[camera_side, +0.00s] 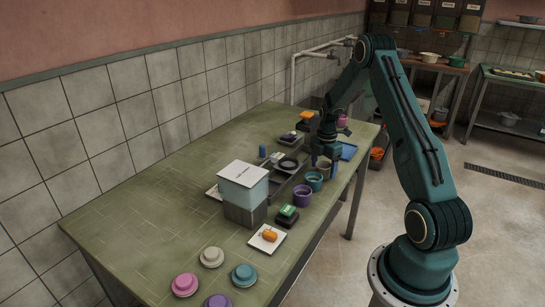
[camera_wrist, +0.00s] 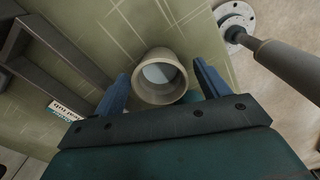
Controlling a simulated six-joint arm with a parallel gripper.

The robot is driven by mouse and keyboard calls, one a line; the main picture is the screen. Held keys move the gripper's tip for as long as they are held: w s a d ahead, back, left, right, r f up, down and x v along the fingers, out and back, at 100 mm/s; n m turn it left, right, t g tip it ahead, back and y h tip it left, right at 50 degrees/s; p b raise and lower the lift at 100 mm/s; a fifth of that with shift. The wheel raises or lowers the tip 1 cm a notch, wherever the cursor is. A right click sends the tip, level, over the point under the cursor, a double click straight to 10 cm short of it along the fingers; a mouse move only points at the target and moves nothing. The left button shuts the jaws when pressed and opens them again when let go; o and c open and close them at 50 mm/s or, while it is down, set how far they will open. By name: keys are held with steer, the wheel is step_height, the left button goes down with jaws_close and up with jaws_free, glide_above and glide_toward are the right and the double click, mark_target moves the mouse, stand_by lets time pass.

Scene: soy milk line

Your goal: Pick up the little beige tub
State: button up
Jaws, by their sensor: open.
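The little beige tub (camera_wrist: 140,88) is a round, open-topped cup standing upright on the green table, with a pale inside. In the wrist view it sits between the two blue fingers of my gripper (camera_wrist: 161,72), with a gap visible on each side. In the side view the tub (camera_side: 324,168) is a small shape near the table's front edge, partly hidden by my gripper (camera_side: 325,158), which is above and around it. My gripper is open and holds nothing. How deep the fingertips reach beside the tub is hard to tell.
A teal tub (camera_side: 314,182) and a purple tub (camera_side: 302,197) stand in line close by. A clear-sided box (camera_side: 243,187) with a white top, a small scale with a green block (camera_side: 288,211) and several coloured lids (camera_side: 212,257) lie nearer. The table's left part is clear.

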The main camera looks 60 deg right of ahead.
stand_by(0.3)
steer(key=c, duration=1)
steer(key=shift+r, duration=0.15)
step_height(320, 180, up, 20)
stand_by(0.6)
